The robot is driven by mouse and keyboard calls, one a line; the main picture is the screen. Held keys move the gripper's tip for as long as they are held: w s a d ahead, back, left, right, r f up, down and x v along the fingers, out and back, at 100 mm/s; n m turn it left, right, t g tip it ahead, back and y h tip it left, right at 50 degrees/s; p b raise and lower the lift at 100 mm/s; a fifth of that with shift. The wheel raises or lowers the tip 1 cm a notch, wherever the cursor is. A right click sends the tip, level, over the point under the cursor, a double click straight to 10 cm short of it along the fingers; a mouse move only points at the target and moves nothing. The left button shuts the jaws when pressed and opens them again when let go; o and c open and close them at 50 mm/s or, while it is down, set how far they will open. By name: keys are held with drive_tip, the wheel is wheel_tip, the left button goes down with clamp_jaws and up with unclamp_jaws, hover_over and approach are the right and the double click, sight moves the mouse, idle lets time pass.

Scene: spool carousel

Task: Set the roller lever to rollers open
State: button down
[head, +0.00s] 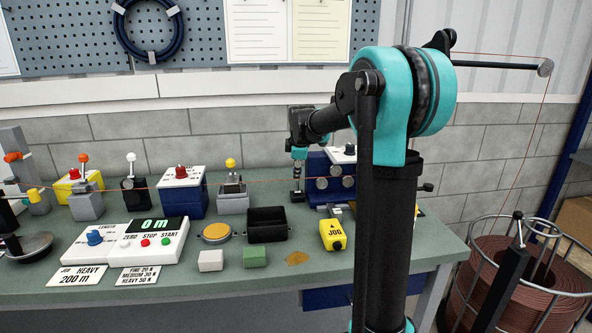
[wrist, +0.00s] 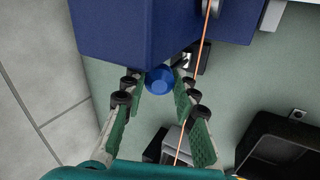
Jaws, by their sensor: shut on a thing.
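The dark blue roller unit (head: 320,168) stands at the back right of the bench, with several grey rollers (head: 322,184) on its front. My gripper (head: 297,178) points down just left of it. In the wrist view, my gripper (wrist: 158,88) has its green-padded fingers on both sides of a round blue knob (wrist: 159,79), shut on it. The knob appears to be the end of the roller lever, beside the blue housing (wrist: 135,30). The lever's shaft and its position marks are hidden.
An orange wire (wrist: 192,98) runs close past the fingers. A black open tray (head: 267,224) and a yellow JOG pendant (head: 333,235) lie in front. A grey clamp with a yellow knob (head: 231,163) stands left. A wire coil basket (head: 520,275) is right of the bench.

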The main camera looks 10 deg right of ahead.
sight(297, 183)
drive_tip(key=s+t, duration=0.2)
drive_tip(key=shift+s+f+t, duration=0.15)
drive_tip(key=shift+s+t, duration=0.05)
drive_tip(key=shift+t, duration=0.2)
drive_tip(key=shift+s+f+t, duration=0.3)
drive_tip(key=shift+s+t, duration=0.3)
drive_tip(key=shift+s, duration=0.05)
drive_tip(key=shift+s+f+t, duration=0.3)
drive_tip(key=shift+s+t, duration=0.3)
drive_tip(key=shift+s, duration=0.05)
drive_tip(key=shift+s+f, duration=0.1)
drive_tip(key=shift+s, duration=0.05)
drive_tip(key=c, duration=1.2)
unclamp_jaws()
drive_tip(key=shift+v, duration=5.9)
